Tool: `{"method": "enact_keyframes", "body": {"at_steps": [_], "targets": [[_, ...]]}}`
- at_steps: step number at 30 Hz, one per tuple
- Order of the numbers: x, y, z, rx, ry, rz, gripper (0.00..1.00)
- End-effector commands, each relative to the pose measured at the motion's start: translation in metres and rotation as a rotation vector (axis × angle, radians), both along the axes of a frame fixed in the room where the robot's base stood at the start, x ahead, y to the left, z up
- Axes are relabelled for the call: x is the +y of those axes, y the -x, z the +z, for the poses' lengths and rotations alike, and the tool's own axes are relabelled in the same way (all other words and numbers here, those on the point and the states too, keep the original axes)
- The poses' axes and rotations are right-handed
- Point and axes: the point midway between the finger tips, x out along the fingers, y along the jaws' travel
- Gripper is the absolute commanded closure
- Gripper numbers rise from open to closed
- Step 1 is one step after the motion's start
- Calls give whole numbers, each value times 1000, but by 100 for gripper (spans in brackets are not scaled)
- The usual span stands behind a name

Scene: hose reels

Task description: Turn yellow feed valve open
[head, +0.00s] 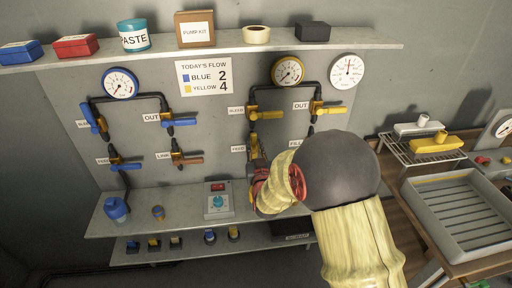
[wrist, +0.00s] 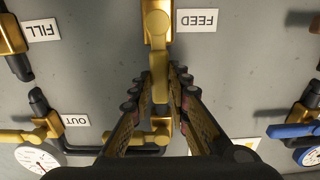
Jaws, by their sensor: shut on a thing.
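The yellow feed valve (head: 253,147) is on the wall panel, beside its FEED label. In the wrist view, which is upside down, its gold body and pale yellow lever (wrist: 157,35) show at the top centre. The lever points towards the bottom of that picture, in line with the pipe. My gripper (wrist: 165,75) has its two dark ridged fingers close together at the end of this lever, shut on it. In the head view my gripper (head: 262,180) is partly hidden by my arm and overlaps the lower part of the valve.
The yellow bleed valve (head: 262,115) sits just above, the yellow out valve (head: 325,110) to the right. Blue valves (head: 180,122) are on the left. A gauge (head: 288,71) hangs above. A lower shelf (head: 180,222) holds a control box (head: 218,201); a grey tray (head: 462,215) stands right.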

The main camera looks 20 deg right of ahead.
Motion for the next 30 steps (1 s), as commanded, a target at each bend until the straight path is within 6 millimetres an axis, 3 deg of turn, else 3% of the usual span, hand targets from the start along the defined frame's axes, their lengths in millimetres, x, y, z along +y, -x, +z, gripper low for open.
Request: {"method": "enact_keyframes", "body": {"at_steps": [12, 13, 23, 30], "targets": [[1, 0, -2, 5, 8, 2, 100], [1, 0, -2, 5, 8, 2, 82], [1, 0, -1, 3, 6, 1, 64], [1, 0, 0, 3, 6, 1, 64]]}}
